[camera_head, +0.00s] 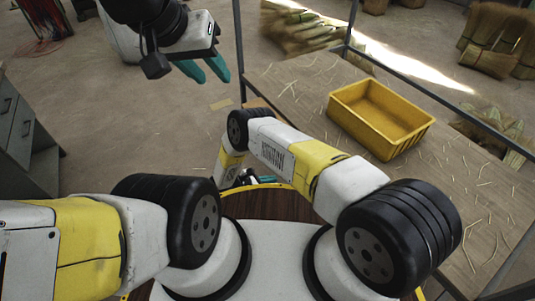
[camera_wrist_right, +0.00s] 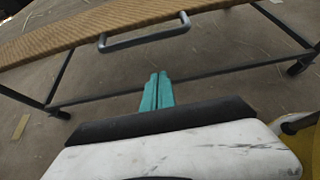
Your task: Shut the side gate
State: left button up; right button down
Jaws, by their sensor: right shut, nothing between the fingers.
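In the right wrist view, a woven tan panel (camera_wrist_right: 75,28) with a grey bar handle (camera_wrist_right: 145,39) crosses the top; it looks like the side gate. How far it stands open I cannot tell. My right gripper (camera_wrist_right: 157,76) is shut and empty, its teal fingertips below the handle in the picture and apart from it. In the head view my right arm hides most of that gripper and the panel. My left gripper (camera_head: 208,68) is at the upper left in the head view, its teal fingers apart and empty, over the floor.
A yellow crate (camera_head: 345,103) stands on the straw-strewn table (camera_head: 305,83) at the right. Dark metal posts (camera_head: 239,48) and rails frame the table. A grey cabinet (camera_head: 20,140) is at the left. Straw bundles (camera_head: 495,40) lie at the back right.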

jog(key=w+d, duration=0.1)
jog(key=d+r, duration=0.1)
jog(key=w+d+r, duration=0.1)
jog(key=shift+w+d, duration=0.3)
dwell(0.4)
